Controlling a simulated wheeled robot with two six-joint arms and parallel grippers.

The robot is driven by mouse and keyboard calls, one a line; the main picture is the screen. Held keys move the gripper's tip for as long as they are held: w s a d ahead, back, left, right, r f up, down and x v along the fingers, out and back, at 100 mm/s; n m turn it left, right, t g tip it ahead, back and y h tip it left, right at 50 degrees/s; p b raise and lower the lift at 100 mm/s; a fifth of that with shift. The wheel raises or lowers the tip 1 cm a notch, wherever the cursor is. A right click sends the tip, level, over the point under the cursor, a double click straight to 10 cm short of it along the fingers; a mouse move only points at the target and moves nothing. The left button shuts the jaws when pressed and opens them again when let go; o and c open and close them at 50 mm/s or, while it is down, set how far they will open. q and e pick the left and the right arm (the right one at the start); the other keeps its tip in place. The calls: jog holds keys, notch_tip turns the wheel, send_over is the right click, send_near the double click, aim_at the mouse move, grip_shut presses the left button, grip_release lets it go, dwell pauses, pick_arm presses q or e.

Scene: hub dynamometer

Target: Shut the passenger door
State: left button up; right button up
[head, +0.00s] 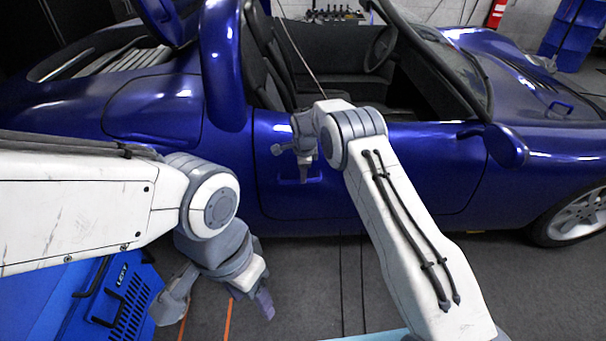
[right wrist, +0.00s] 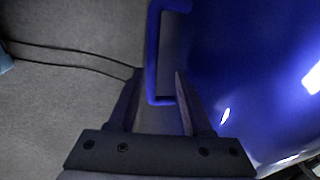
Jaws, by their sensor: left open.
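The blue passenger door (head: 400,165) is in the middle of the head view, on the near side of the blue car. It looks about flush with the body; I cannot tell whether it is fully shut. Its blue loop handle (head: 290,181) is near the door's left edge. My right gripper (head: 306,172) is at the handle, partly hidden by its wrist. In the right wrist view its fingers (right wrist: 158,80) are apart, with the handle bar (right wrist: 152,50) between them and gaps visible beside it. My left gripper (head: 218,308) is open and empty, low at left, away from the door.
A blue case (head: 130,290) marked "LEFT" stands on the floor at lower left, close to my left gripper. A side mirror (head: 507,146) sticks out at the door's right end. Dark cables lie on the floor.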

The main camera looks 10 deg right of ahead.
jog(key=v, duration=0.8)
jog(key=shift+r+p, duration=0.3)
jog(key=shift+r, duration=0.05)
jog(key=s+a+r+n+g, duration=0.1)
jog(key=s+a+r+n, duration=0.4)
jog(key=s, duration=0.5)
jog(key=s+a+r+n, duration=0.4)
jog(key=s+r+n, duration=0.3)
jog(key=s, duration=0.3)
jog(key=s+d+r+n+g+y, duration=0.1)
jog(key=s+d+n, duration=0.1)
jog(key=s+n, duration=0.8)
jog(key=s+d+n+g, duration=0.1)
jog(key=s+d+n, duration=0.2)
jog(key=s, duration=1.4)
notch_tip(320, 180, up, 17)
jog(key=p, duration=1.6)
jog(key=shift+f+n+p, duration=0.2)
jog(key=shift+n+p, duration=0.1)
jog(key=shift+p, duration=0.05)
